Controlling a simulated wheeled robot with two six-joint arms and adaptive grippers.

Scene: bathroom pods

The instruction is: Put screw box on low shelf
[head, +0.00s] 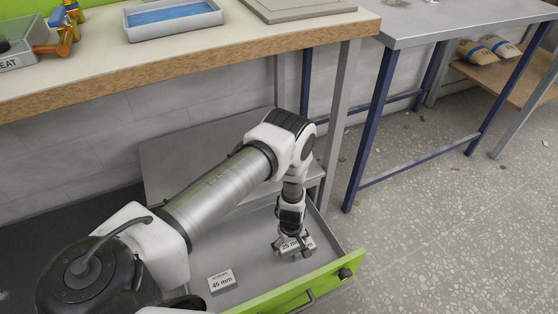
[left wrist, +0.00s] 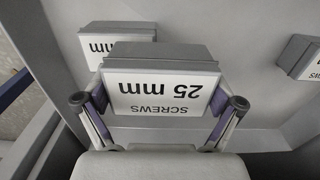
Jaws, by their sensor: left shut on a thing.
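A grey screw box with a white label reading "25 mm" (head: 297,244) is in the open drawer (head: 247,252), near its right end. My left gripper (head: 292,243) reaches down into the drawer and is shut on this box. In the left wrist view the box (left wrist: 160,80) sits between the two fingers (left wrist: 158,105), its label "SCREWS 25 mm" upside down. A second box labelled "45 mm" (head: 222,282) lies apart in the drawer. The wrist view shows one box behind the held one (left wrist: 108,38) and another at the right edge (left wrist: 304,58). My right gripper is not in view.
The drawer has a green front (head: 310,287) with a handle. A wood-edged workbench (head: 200,50) stands above and behind it, with a tray (head: 172,18) on top. At the right, a low wooden shelf (head: 525,84) holds bags (head: 490,50). The speckled floor at right is mostly clear.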

